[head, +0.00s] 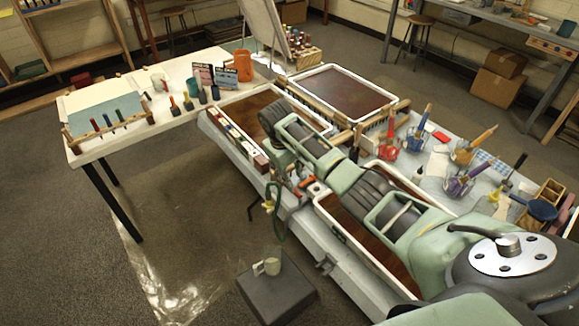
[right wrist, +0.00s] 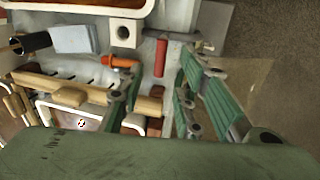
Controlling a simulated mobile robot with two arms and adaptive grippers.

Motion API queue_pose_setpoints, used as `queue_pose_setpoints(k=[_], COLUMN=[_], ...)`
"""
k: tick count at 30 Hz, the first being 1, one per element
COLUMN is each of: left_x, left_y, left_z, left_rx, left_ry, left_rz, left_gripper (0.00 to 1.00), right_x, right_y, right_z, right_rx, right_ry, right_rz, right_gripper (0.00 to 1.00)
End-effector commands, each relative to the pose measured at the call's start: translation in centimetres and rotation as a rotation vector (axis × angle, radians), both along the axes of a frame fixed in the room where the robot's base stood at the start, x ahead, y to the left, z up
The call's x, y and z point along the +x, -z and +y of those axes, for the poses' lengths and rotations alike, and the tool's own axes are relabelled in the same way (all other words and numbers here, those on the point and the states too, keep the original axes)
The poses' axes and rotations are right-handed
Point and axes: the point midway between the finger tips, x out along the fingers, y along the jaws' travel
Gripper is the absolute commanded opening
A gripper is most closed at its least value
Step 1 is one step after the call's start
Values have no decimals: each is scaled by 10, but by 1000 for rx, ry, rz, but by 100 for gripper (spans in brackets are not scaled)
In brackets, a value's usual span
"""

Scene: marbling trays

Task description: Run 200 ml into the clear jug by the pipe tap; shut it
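A small pale jug-like vessel with a handle (head: 267,266) stands upright on a dark grey block (head: 277,290) on the floor side of the bench. Any liquid or level in it is too small to tell. A small yellow fitting, perhaps the pipe tap (head: 268,205), shows above it at the bench edge, with a green hose loop hanging beside it. My right gripper (head: 293,188) is over the bench edge near these. In the right wrist view its green fingers (right wrist: 165,72) are apart, with a red bar (right wrist: 160,58) seen between them. My left gripper is out of view.
Framed trays of brown liquid, including the back one (head: 345,68), lie on the grey bench. Paint pots with brushes (head: 415,135) stand at the right. A white table (head: 105,147) stands at the left. The floor between is open, with a shiny patch.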

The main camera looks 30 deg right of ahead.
Motion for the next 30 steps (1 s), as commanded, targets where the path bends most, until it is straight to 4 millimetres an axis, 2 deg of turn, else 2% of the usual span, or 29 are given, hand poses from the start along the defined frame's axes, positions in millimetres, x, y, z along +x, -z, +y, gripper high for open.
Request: queue_pose_setpoints(k=[3,10,27,30], left_x=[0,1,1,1], left_y=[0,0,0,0], left_z=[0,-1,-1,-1], left_rx=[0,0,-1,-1], left_ry=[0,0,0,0], left_rz=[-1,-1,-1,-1], left_gripper=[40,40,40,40], right_x=[0,0,-1,-5], right_y=[-23,-47,-49,-41], right_z=[4,8,9,16], right_rx=[-1,0,0,2], right_ry=[-1,1,1,-14], right_rz=[-3,0,0,0], right_gripper=[32,32,32,32])
